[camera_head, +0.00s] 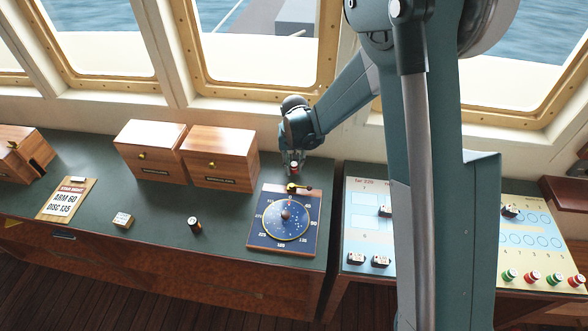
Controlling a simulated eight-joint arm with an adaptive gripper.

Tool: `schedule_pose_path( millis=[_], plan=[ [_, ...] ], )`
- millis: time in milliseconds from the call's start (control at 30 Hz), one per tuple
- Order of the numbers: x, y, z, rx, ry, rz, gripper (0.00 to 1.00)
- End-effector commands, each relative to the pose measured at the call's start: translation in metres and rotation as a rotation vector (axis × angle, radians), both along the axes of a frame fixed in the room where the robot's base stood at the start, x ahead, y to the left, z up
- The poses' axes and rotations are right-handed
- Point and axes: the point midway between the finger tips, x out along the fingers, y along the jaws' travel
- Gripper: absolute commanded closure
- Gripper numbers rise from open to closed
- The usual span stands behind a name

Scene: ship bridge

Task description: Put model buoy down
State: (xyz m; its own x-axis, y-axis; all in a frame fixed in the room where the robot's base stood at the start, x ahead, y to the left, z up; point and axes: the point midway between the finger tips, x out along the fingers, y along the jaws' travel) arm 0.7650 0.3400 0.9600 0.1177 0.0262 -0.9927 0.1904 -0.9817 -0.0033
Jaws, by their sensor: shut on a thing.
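My gripper (292,160) hangs over the dark green counter (225,220), just behind the blue dial board. It is shut on a small model buoy (294,169), of which only a little red and pale part shows between the fingers. I cannot tell whether the buoy touches the counter. The dial board (258,232) has a round star disc (286,217) and a brass pointer (299,188) at its back edge, close in front of the gripper.
Two wooden boxes (152,150) (220,155) stand left of the gripper. Right are a chart board (355,235) and red and green pieces (532,276). My arm hides part of it.

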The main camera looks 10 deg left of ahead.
Motion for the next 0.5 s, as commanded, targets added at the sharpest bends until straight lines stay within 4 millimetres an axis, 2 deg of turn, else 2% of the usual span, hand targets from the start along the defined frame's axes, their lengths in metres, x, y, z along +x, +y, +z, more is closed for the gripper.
schedule_pose_path(
  millis=[200,500],
  plan=[
    [0.0,0.0,-0.019,0.0,0.0,0.0,0.87],
    [0.0,0.0,-0.022,0.0,0.0,0.0,0.87]
  ],
)
